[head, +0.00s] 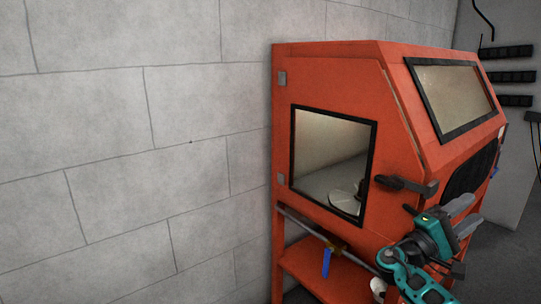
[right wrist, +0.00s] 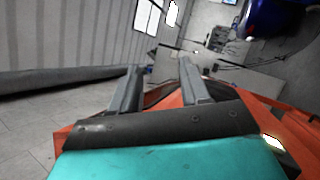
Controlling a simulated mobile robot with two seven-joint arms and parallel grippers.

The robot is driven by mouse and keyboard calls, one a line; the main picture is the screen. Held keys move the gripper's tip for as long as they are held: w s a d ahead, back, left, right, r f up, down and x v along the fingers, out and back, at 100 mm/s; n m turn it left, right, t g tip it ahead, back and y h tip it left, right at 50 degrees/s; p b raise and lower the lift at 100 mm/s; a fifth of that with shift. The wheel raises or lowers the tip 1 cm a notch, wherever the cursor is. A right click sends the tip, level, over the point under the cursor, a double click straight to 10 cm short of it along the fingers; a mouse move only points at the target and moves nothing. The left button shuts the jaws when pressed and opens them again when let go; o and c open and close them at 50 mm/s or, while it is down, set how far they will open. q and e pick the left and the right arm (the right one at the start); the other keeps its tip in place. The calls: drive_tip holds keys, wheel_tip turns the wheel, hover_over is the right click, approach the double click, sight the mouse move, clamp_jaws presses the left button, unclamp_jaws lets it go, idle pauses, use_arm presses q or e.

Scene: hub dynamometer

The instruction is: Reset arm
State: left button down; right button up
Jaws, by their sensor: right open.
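My right gripper (head: 474,212) is in front of the orange cabinet (head: 395,150), at the lower right of the head view, with my teal and black arm coming up from below. Its two grey fingers are apart and nothing shows between them. In the right wrist view the open fingers (right wrist: 160,75) point away over the room, with orange panels (right wrist: 240,110) close below and beside them. In the head view the gripper is just below and right of the cabinet's black door handle (head: 405,186); I cannot tell whether they touch. My left gripper is not in view.
The cabinet has a side window (head: 331,165) with a pale round thing (head: 345,197) inside, and a slanted top window (head: 452,95). A blue-handled valve (head: 326,262) hangs below. A grey block wall (head: 130,140) stands left. Black racks (head: 508,76) are at the right.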

drive_tip(key=s+d+r+m+g+h, duration=0.1)
drive_tip(key=s+d+r+g, duration=0.1)
drive_tip(key=d, duration=0.3)
drive_tip(key=s+d+r+g+h, duration=0.1)
drive_tip(key=s+d+r+h, duration=0.15)
drive_tip(key=d, duration=0.35)
drive_tip(key=s+a+f+n+t+y, duration=0.2)
drive_tip(key=f+y, duration=0.4)
drive_tip(key=f, duration=0.4)
drive_tip(key=s+a+f+n+t+y, duration=0.1)
drive_tip(key=a+f+n+t+y, duration=0.3)
drive_tip(key=f, duration=0.6)
drive_tip(key=s+a+f+n+t+y, duration=0.1)
drive_tip(key=s+f+y, duration=0.1)
drive_tip(key=f+y, duration=0.65)
drive_tip(key=s+a+f+m+y, duration=0.2)
drive_tip(key=s+a+f+y, duration=0.4)
drive_tip(key=s+a+f, duration=0.45)
drive_tip(key=s+a+r+m+y, duration=0.2)
drive_tip(key=s+a+m, duration=0.1)
drive_tip(key=a, duration=0.5)
drive_tip(key=s+a+r+m+y, duration=0.1)
drive_tip(key=s+a+r+m, duration=0.1)
drive_tip(key=a, duration=0.6)
drive_tip(key=shift+s+a+m+t+y+p, duration=0.3)
drive_tip(key=shift+s+m+y, duration=0.15)
drive_tip(key=shift+m, duration=0.75)
drive_tip(key=shift+c, duration=0.2)
